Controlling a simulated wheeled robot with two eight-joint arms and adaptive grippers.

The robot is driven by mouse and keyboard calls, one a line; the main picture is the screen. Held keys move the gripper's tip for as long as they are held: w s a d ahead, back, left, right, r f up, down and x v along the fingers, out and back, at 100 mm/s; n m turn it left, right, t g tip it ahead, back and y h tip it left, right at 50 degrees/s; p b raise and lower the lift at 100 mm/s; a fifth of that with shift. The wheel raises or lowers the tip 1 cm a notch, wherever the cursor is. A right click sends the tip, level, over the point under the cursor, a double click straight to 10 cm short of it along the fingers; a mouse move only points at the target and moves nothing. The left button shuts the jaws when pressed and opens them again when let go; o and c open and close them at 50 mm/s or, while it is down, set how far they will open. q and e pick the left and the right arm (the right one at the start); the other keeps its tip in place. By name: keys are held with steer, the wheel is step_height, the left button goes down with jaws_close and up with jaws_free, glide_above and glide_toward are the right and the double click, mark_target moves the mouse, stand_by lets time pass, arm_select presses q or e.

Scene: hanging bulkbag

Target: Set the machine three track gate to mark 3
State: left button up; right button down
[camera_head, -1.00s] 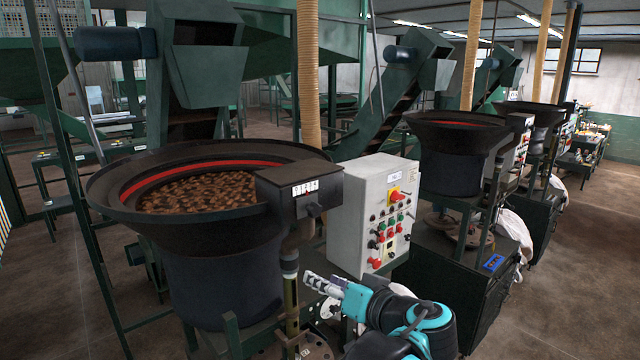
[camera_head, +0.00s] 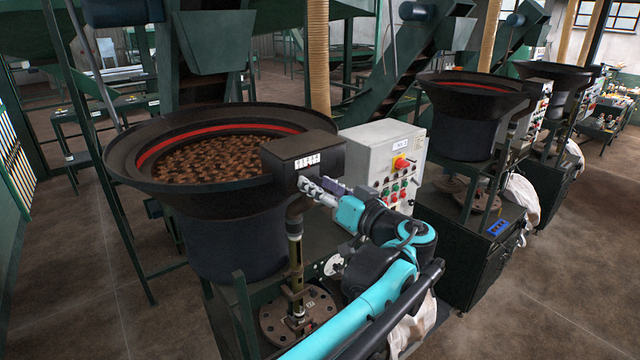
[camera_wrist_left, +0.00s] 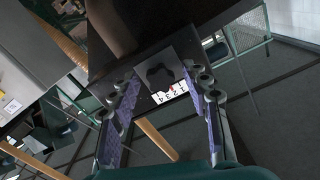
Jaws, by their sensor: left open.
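The black gate box (camera_head: 302,152) sits on the right rim of the nearest bowl, with a white scale label (camera_head: 307,161) on its face. In the left wrist view the scale (camera_wrist_left: 168,93) shows tilted, with a dark knob (camera_wrist_left: 160,74) beside it. The knob's exact setting is too small to read. My left gripper (camera_head: 318,187) is just in front of the gate box, below the scale. In the left wrist view its two fingers (camera_wrist_left: 164,82) are spread, with the knob between them at the tips; contact cannot be told. My right gripper is out of view.
The nearest bowl (camera_head: 120,165) holds brown nuts or similar pieces. A grey control cabinet (camera_head: 355,145) with buttons stands close behind my left arm. A flanged disc (camera_head: 270,322) lies below the gate. More bowl machines (camera_head: 455,135) stand to the right; open floor lies at lower right.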

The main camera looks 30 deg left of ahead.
arm_select(q)
jaws_close()
steer(key=shift+w+d, duration=0.25)
steer(key=shift+w, duration=0.35)
jaws_free()
steer(key=v, duration=1.2)
